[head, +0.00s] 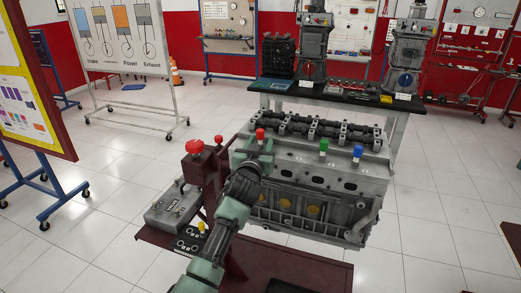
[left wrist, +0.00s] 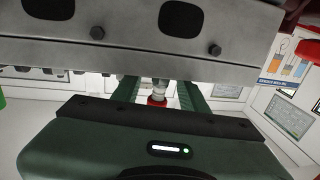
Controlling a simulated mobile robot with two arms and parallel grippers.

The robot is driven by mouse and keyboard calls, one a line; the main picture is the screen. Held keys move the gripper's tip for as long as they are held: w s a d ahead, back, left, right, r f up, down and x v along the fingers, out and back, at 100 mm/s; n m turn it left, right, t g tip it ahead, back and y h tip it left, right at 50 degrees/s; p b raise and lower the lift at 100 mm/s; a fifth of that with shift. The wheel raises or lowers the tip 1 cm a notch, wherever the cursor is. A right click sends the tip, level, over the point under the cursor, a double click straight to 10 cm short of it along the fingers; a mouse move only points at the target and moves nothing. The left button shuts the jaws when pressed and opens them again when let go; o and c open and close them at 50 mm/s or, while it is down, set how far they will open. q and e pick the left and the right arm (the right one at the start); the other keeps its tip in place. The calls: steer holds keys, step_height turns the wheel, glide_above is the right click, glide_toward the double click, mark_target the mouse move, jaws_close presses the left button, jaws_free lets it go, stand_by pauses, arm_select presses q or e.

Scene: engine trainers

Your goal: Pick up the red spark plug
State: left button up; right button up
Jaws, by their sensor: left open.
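The red spark plug (head: 260,134) stands at the left end of the engine block's (head: 310,172) upper side ledge. A green plug (head: 323,146) and a blue plug (head: 358,152) stand to its right. My left gripper (head: 258,146) is at the red plug, its jaws open. In the left wrist view the red plug (left wrist: 157,101), with a pale metal part, shows between the two green fingers (left wrist: 158,90). Gaps show on both sides of it there. The gripper body hides part of it. My right gripper is not in view.
A dark red stand post with a red knob (head: 194,147) rises just left of my arm. A grey control box (head: 173,208) sits beside it. The engine's camshafts (head: 320,128) lie behind the plugs. A black-topped table (head: 345,95) with engine models stands behind.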

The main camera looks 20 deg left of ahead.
arm_select(q)
jaws_close()
steer(key=shift+r, duration=0.1)
